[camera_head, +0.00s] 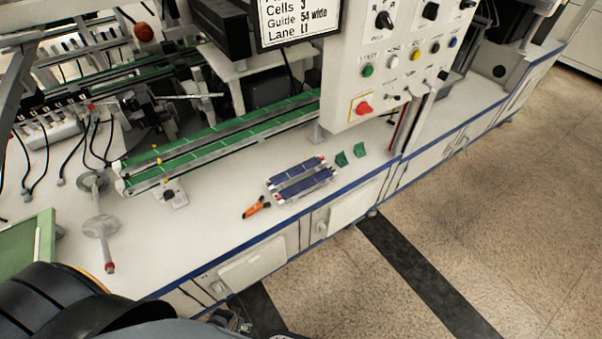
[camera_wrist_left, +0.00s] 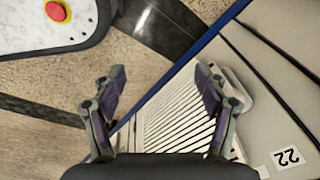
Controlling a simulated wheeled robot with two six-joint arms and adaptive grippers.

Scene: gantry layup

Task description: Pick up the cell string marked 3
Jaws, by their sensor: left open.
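Two dark blue cell strings (camera_head: 300,178) lie side by side on a light holder on the white bench in the head view. They are small, and I cannot read a 3 on either. My left gripper (camera_wrist_left: 160,82) is open and empty in the left wrist view. Its purple-padded fingers are spread in front of the bench's lower front and the floor, away from the strings. The strings are not in the wrist view. My right gripper is not seen.
An orange-handled tool (camera_head: 256,207) and two green pieces (camera_head: 350,154) lie near the strings. Green conveyor rails (camera_head: 220,140) run behind, and a control panel (camera_head: 390,75) stands at the back right. Blue edging (camera_head: 245,246) lines the bench front. A slatted vent (camera_wrist_left: 175,120) is below the left gripper.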

